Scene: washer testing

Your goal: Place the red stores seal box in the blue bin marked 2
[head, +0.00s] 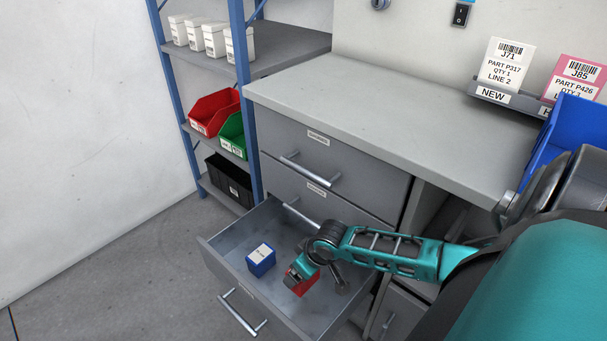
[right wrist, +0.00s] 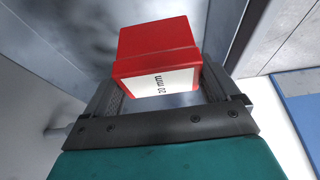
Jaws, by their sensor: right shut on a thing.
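The red box (head: 302,284) is low in the open drawer (head: 220,270), partly hidden by my right gripper (head: 297,277) in the head view. The right wrist view shows the red box (right wrist: 157,50) between the two fingers of my right gripper (right wrist: 165,85), which is shut on it. Its white label carries a marking that seems to read 20 mm. I cannot tell whether it touches the drawer floor. A blue bin (head: 575,135) stands at the right edge of the head view; no number shows on it. My left gripper is not in view.
A blue box with a white top (head: 261,262) sits in the drawer, left of my right gripper. The grey worktop (head: 390,95) above is mostly clear. A shelf rack with red (head: 212,111), green (head: 233,135) and black bins (head: 229,181) stands at the left.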

